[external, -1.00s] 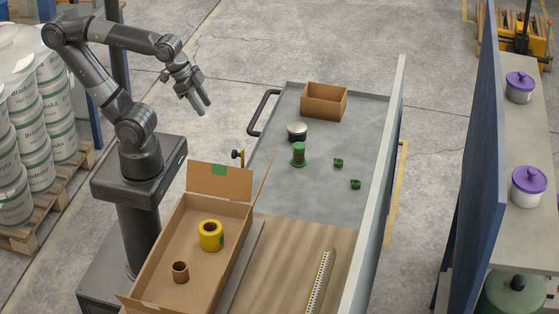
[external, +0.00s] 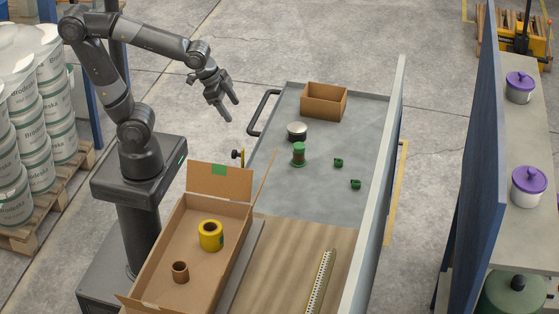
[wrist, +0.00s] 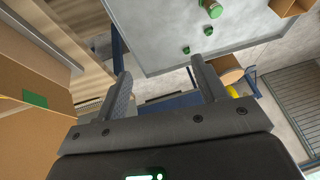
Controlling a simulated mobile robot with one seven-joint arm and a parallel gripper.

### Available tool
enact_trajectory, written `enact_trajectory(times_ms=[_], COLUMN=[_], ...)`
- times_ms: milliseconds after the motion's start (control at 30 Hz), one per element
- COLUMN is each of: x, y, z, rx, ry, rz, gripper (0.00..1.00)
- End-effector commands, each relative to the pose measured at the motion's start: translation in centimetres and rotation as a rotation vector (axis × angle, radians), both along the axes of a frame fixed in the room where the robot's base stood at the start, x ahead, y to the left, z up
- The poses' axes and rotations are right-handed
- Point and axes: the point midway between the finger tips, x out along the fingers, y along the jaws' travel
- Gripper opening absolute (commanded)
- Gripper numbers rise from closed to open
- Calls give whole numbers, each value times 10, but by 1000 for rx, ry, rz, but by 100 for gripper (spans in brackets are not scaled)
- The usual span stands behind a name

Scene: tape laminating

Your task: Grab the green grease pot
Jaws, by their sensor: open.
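A small upright green container (external: 298,155) with a darker middle stands on the grey part of the table, in front of a dark and white bowl (external: 297,131). It also shows at the top edge of the wrist view (wrist: 213,8), partly cut off. I cannot tell for sure which is the grease pot. My gripper (external: 229,108) is open and empty, in the air left of the table, apart from both; its fingers show in the wrist view (wrist: 163,88).
Two small green pieces (external: 338,162) (external: 355,184) lie right of the green container. An open cardboard box (external: 327,101) stands at the back. A larger box (external: 215,272) holds yellow tape and a brown roll. A blue panel (external: 483,150) separates the table from purple-lidded pots (external: 519,88).

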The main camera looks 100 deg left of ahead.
Motion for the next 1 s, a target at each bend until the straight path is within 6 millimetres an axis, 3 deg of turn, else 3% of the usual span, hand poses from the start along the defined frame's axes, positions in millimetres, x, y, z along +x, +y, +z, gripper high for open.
enact_trajectory(times_ms=[200,500,800,1000], x=[47,95,120,127], y=[45,113,182,211], z=[-37,-102,-173,-203], rx=[34,9,-72,-117], ry=[59,101,80,44], rz=[19,23,39,53], gripper=[65,65,65,65])
